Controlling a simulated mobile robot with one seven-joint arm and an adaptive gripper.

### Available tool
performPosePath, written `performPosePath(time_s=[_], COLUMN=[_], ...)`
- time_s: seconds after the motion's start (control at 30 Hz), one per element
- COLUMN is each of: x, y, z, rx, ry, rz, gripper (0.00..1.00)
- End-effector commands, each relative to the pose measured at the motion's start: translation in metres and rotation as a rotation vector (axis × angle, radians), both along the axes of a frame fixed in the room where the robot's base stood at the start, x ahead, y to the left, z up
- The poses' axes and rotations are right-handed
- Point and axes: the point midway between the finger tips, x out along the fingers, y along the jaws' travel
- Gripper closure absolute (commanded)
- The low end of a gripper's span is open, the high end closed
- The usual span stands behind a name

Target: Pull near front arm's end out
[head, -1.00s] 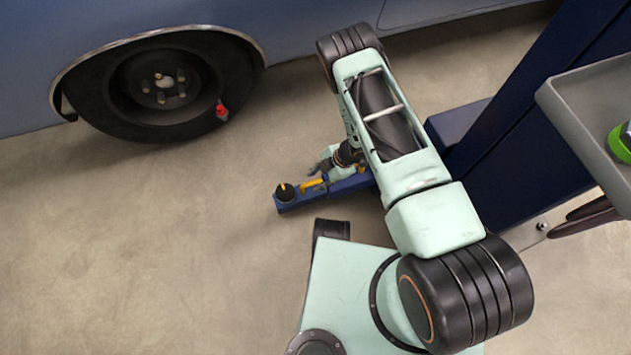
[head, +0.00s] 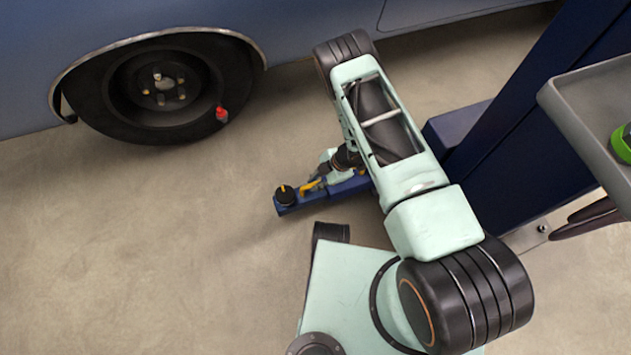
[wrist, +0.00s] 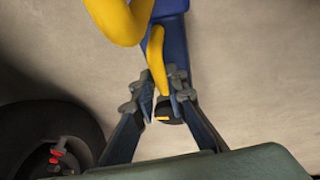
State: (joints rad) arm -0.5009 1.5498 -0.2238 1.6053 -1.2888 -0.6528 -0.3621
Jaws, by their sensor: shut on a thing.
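The near front lift arm (head: 343,188) is a low blue beam reaching left from the blue post. Its end carries a round black pad (head: 285,195) and a yellow handle (head: 309,186). My gripper (head: 316,174) is at the handle, just above the beam. In the wrist view my gripper (wrist: 160,100) has its fingers closed around the lower part of the yellow handle (wrist: 156,58). The black pad (wrist: 172,112) shows partly behind the fingertips, and the blue beam (wrist: 174,45) runs up beyond. The exact finger contact is small and partly hidden.
A blue car with a bare black wheel (head: 160,85) stands at the back left. The dark blue post (head: 530,120) rises at the right, with a grey tray (head: 585,110) beside it. The floor left of and in front of the lift arm's end is clear.

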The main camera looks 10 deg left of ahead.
Motion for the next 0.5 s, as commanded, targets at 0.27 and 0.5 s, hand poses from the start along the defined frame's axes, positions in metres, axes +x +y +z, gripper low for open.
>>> performPosePath(time_s=[0.27,0.5], x=[-0.02,-0.058], y=[0.033,0.094], z=[0.001,0.0], rx=[0.007,0.009], ry=[0.003,0.004], rz=[0.003,0.007], gripper=[1.0,1.0])
